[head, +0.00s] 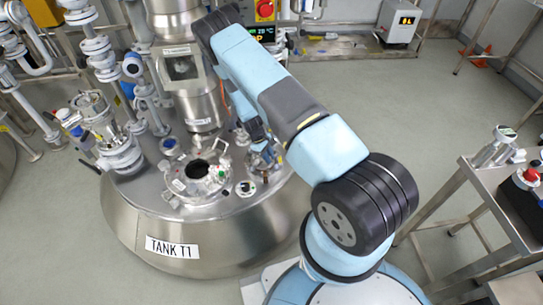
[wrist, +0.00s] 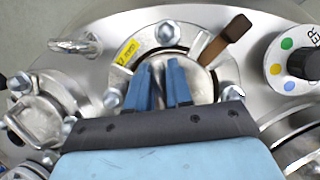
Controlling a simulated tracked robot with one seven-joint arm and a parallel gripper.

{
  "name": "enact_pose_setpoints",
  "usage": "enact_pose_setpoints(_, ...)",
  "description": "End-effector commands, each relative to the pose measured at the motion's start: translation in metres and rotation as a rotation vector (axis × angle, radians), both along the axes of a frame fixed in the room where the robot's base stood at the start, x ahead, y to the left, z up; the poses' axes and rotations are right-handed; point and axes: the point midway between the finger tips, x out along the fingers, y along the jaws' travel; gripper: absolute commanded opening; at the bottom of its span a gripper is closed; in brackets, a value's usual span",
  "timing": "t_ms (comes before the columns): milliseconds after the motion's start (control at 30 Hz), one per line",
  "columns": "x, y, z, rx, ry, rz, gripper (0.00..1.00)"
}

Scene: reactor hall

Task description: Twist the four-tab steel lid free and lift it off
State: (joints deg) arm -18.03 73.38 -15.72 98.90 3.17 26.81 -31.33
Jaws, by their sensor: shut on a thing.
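The round steel lid (wrist: 203,84) sits in a bolted flange on the tank top, seen from above in the wrist view. My gripper (wrist: 161,72) is over the lid, its two blue fingers pointing down onto its middle. The fingers are shut on the lid's raised grip, which is mostly hidden between and below them. The lid's tabs cannot be made out clearly. In the head view my gripper (head: 262,150) is at the right part of the tank top, and my arm hides most of the lid there.
Tank T1 (head: 225,238) carries an open port (head: 200,171) left of my gripper. A brown-handled lever (wrist: 228,40) stands close to the lid, beside a dial with coloured dots (wrist: 293,62). A clamped fitting (wrist: 40,118) is at left. A steel table (head: 490,180) stands at right.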

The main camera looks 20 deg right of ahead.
Motion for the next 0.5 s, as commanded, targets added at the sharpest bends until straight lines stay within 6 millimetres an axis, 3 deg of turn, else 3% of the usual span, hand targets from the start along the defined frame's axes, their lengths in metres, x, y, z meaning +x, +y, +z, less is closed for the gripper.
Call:
enact_pose_setpoints(133,-0.0021,0.0018,0.0001,0.0,0.0,-0.08,0.0)
enact_pose_setpoints(500,-0.001,0.002,0.0082,0.001,-0.002,-0.08,0.0)
